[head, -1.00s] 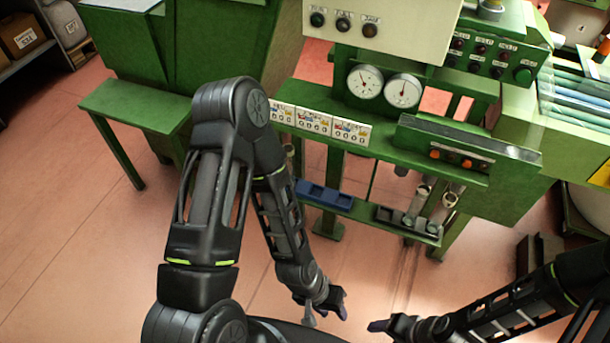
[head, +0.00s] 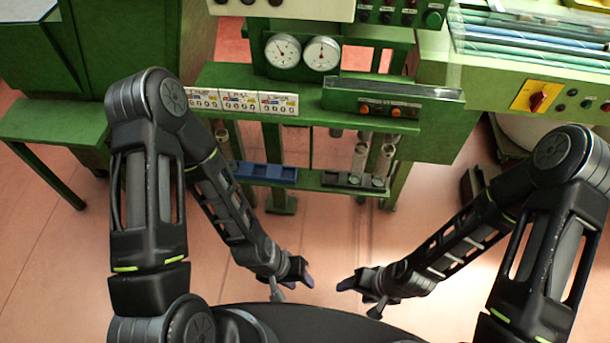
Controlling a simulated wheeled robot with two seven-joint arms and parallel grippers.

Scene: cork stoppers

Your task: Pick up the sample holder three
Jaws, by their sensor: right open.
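A blue holder (head: 264,173) lies on the left of a low green shelf of the machine. A dark holder (head: 340,179) lies to its right, with clear tubes (head: 359,160) standing at its right part. I cannot tell which of these is sample holder three. My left gripper (head: 308,280) is in front of the shelf, apart from it and low; its jaw gap is too small to make out. My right gripper (head: 345,284) is open and empty, to the right of the left one and pointing toward it. Neither touches a holder.
A green ledge with labelled cards (head: 240,102) and a panel with orange buttons (head: 385,110) overhang the shelf. Two dials (head: 302,52) sit above. A green bench (head: 50,122) stands at left. The pink floor (head: 335,232) before the shelf is clear.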

